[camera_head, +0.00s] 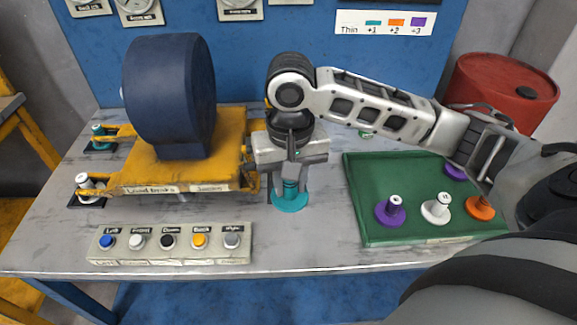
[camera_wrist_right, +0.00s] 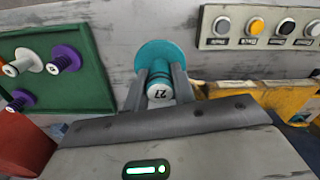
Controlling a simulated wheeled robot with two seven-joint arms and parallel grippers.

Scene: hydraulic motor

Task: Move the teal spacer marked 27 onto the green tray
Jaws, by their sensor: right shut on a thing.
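The teal spacer marked 27 (camera_head: 290,199) stands on the grey table just left of the green tray. It also shows in the right wrist view (camera_wrist_right: 160,90), with the 27 on its white top and its wide teal base on the table side. My right gripper (camera_head: 290,180) comes down from above and is shut on the spacer's post, a finger on each side. The green tray (camera_head: 400,232) lies to the right, with a purple spacer (camera_head: 391,211), a white spacer (camera_head: 436,209) and an orange spacer (camera_head: 480,207) on it. My left gripper is not in view.
A yellow cradle (camera_head: 180,177) with a big dark blue drum (camera_head: 165,90) stands left of the spacer. A button panel (camera_head: 170,243) lies in front. Another purple spacer (camera_head: 455,171) is at the tray's back right. A red barrel (camera_head: 495,85) stands behind. The tray's back left is clear.

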